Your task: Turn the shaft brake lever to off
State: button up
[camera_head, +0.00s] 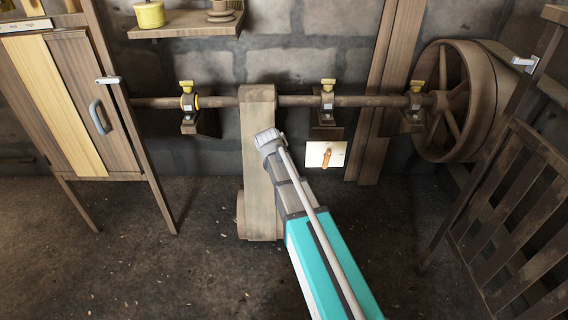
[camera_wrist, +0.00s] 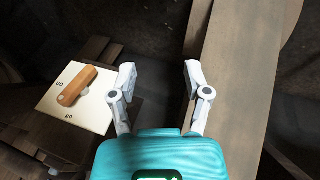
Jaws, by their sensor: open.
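The shaft brake lever (camera_head: 327,157) is a short orange-brown wooden handle on a pale square plate (camera_head: 313,152), low on the wall under the shaft. In the wrist view the lever (camera_wrist: 76,86) lies at a slant across the plate (camera_wrist: 97,119), left of my gripper. Small dark marks show on the plate, too small to read surely, so I cannot tell its setting. My gripper (camera_wrist: 160,76) is open and empty, with two white fingers apart. The fingers are right of the plate and do not appear to touch it. In the head view my arm reaches up left of the plate, its fingers not clearly seen.
A long shaft (camera_head: 225,101) runs along the wall above the plate, through yellow-topped bearings, to a big wheel (camera_head: 471,93) at right. A wide belt or board (camera_head: 256,190) hangs from it beside my arm. A slatted frame (camera_head: 520,215) stands right, a cabinet (camera_head: 85,105) left.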

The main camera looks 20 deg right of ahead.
jog(key=s+a+r+y+p, duration=0.2)
jog(key=s+r+p, duration=0.1)
jog(key=s, duration=0.6)
jog(key=s+a+r+n+g+y+p, duration=0.1)
jog(key=s+r+p, duration=0.3)
jog(key=s, duration=0.6)
jog(key=shift+s+a+r+n+y, duration=0.2)
jog(key=shift+s+a+n+y, duration=0.15)
jog(key=shift+a, duration=0.2)
jog(key=shift+w, duration=0.1)
